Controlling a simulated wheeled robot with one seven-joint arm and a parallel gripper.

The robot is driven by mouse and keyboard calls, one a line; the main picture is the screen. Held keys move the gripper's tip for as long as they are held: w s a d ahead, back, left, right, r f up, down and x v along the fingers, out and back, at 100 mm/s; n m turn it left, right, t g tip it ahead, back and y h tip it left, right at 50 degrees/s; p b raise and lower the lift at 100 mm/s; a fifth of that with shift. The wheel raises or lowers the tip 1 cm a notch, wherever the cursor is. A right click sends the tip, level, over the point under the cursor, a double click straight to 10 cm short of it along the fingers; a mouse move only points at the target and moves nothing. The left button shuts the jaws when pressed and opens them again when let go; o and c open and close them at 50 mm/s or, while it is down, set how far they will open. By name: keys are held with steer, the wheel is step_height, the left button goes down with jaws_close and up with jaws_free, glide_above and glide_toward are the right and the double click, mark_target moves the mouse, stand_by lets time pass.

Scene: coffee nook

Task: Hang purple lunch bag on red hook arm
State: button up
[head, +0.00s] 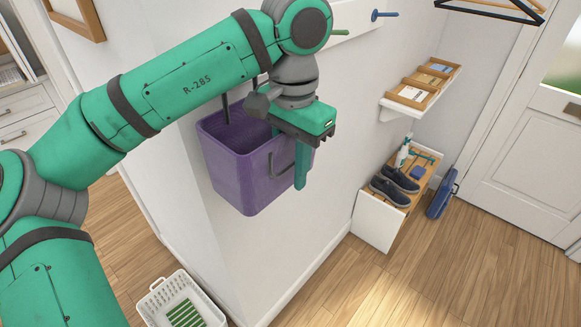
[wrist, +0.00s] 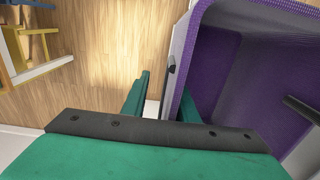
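The purple lunch bag (head: 232,168) hangs upright in the air beside the white wall, its top open. Dark straps (head: 225,105) rise from it behind my arm; what holds them up is hidden. A dark handle (head: 278,166) is on its side. My gripper (head: 298,160) points down at the bag's right rim. In the wrist view, my gripper (wrist: 166,85) has one finger outside the bag and one inside, with the bag's wall (wrist: 177,75) between them. A gap shows between the outer finger and the wall. The red hook arm is not visible.
A green peg (head: 345,32) and a blue peg (head: 385,14) stick out from a white rail. A shelf (head: 392,106) and a shoe bench (head: 375,222) are to the right. A white basket (head: 155,300) stands on the floor. The floor at front right is clear.

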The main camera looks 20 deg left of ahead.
steer(key=shift+r, duration=0.1)
step_height(320, 180, up, 11)
steer(key=shift+f, duration=0.2)
stand_by(0.4)
